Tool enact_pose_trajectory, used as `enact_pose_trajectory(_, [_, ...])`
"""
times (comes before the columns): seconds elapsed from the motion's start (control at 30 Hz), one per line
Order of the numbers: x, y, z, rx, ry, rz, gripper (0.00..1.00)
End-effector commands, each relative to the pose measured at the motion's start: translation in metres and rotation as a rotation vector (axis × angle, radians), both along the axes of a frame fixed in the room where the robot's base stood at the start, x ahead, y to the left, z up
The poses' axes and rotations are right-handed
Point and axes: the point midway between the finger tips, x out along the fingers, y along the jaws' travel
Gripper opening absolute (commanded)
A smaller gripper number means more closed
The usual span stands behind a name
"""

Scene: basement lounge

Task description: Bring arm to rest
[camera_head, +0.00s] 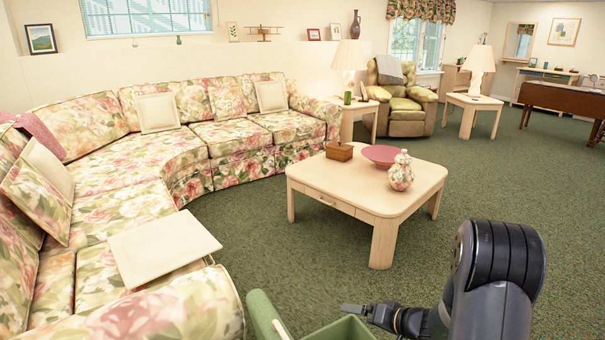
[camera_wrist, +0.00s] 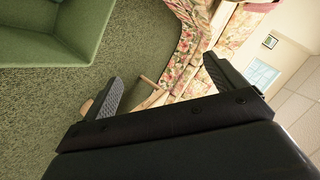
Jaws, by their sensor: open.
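My arm folds at the lower right of the head view. My gripper (camera_head: 352,308) points left, low over the green container at the bottom edge of that view. In the wrist view my gripper (camera_wrist: 163,76) has its two dark fingers spread wide with nothing between them. The wrist view is tilted, with the floral sofa (camera_wrist: 188,62) beyond the fingers. What my gripper is touching, if anything, cannot be told from the head view.
A green container (camera_head: 262,314) stands close by at the bottom; its wall also shows in the wrist view (camera_wrist: 75,45). A wooden coffee table (camera_head: 345,192) holds a box, a pink bowl and a vase. Green carpet (camera_head: 490,180) is clear to the right.

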Motion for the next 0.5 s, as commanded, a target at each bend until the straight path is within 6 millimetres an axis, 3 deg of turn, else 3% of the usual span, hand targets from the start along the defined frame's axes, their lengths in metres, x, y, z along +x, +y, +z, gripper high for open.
enact_pose_trajectory(0.03, [0.0, 0.001, 0.012, 0.001, -0.001, -0.009, 0.91])
enact_pose_trajectory(0.5, [0.0, 0.007, 0.07, 0.0, 0.002, -0.107, 0.91])
